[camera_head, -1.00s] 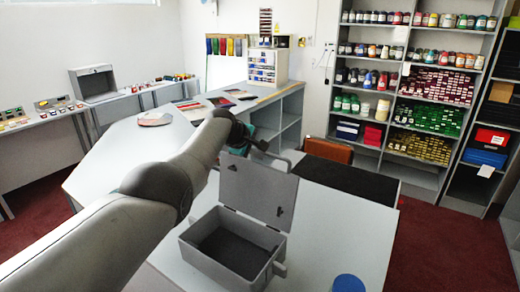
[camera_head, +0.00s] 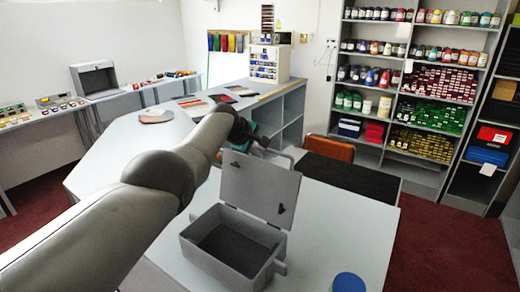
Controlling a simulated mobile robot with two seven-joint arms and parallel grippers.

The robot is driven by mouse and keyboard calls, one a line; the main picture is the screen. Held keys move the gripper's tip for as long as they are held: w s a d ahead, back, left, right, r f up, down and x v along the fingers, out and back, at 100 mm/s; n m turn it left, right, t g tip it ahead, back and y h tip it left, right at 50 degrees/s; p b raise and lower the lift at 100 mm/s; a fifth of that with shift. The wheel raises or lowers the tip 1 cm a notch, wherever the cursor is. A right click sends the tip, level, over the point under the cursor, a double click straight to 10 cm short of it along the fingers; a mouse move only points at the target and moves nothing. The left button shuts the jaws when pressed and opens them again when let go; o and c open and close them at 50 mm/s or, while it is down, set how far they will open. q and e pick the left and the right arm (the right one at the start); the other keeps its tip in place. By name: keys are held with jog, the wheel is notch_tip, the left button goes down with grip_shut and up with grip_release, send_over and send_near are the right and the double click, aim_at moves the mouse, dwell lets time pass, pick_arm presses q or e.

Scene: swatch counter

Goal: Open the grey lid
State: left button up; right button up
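A grey box (camera_head: 188,243) stands on the table near the front. Its grey lid (camera_head: 258,187) is hinged at the back edge and stands upright, so the box is open and its dark inside shows. My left gripper (camera_head: 258,143) is at the end of the arm from the left, behind and above the lid's top edge. It is small and dark here, and I cannot tell whether its fingers are open or shut. It appears apart from the lid, though the gap is hard to judge. My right gripper is not in view.
A blue round lid or jar (camera_head: 348,283) stands at the front right. A dark mat (camera_head: 350,178) and an orange-brown chair back (camera_head: 328,148) are behind the box. The table (camera_head: 345,232) is clear to the right of the box. Filled shelves (camera_head: 385,155) stand at the back right.

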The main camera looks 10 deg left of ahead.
pick_arm(q)
jog(key=shift+s+a+r+p, duration=0.2)
jog(key=shift+s+r+p, duration=0.1)
jog(key=shift+s+r, duration=0.1)
jog(key=v, duration=1.4)
jog(key=shift+b, duration=0.45)
